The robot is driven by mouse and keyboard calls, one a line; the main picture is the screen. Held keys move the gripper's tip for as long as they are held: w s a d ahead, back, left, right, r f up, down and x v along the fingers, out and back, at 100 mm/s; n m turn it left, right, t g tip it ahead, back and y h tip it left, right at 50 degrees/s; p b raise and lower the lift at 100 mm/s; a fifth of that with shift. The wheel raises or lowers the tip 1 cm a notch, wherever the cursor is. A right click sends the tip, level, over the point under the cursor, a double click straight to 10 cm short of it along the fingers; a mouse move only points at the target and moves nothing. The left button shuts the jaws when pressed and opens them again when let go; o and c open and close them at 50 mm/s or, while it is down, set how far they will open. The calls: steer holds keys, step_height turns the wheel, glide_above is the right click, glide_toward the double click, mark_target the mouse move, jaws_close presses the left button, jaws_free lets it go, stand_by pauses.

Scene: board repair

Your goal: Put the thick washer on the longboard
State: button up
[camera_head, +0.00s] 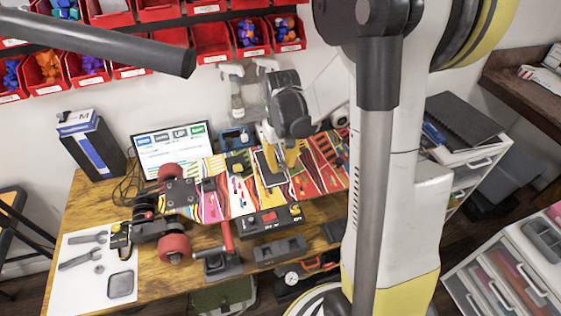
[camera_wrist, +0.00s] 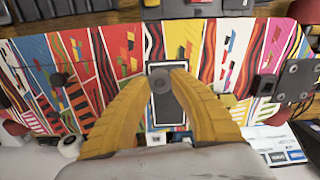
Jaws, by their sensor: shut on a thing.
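In the wrist view my gripper (camera_wrist: 162,88) is shut on a small round dark grey piece (camera_wrist: 161,84), which looks like the thick washer. It is over a dark rectangular plate (camera_wrist: 166,112) on the deck. I cannot tell whether the piece touches the plate.
A white mat (camera_head: 75,287) at the bench's left holds wrenches, a small ring (camera_head: 98,268) and a dark tray (camera_head: 121,285). A red-handled vise (camera_head: 220,262) stands in front of the board. A screen (camera_head: 172,148) stands behind it. Red bins (camera_head: 210,40) line the wall.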

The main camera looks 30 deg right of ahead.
mark_target(282, 182)
steer(key=shift+d+f+b, duration=0.2)
steer(key=shift+f+b, duration=0.2)
steer(key=shift+f, duration=0.2)
steer(key=shift+f+b, duration=1.55)
steer(key=shift+f, duration=0.6)
steer(key=shift+f+b, duration=0.6)
steer(key=o, duration=1)
steer(key=shift+r, duration=0.1)
steer(key=shift+c, duration=0.2)
steer(key=shift+r+p, duration=2.75)
steer(key=shift+r, duration=0.95)
steer(key=shift+a, duration=0.1)
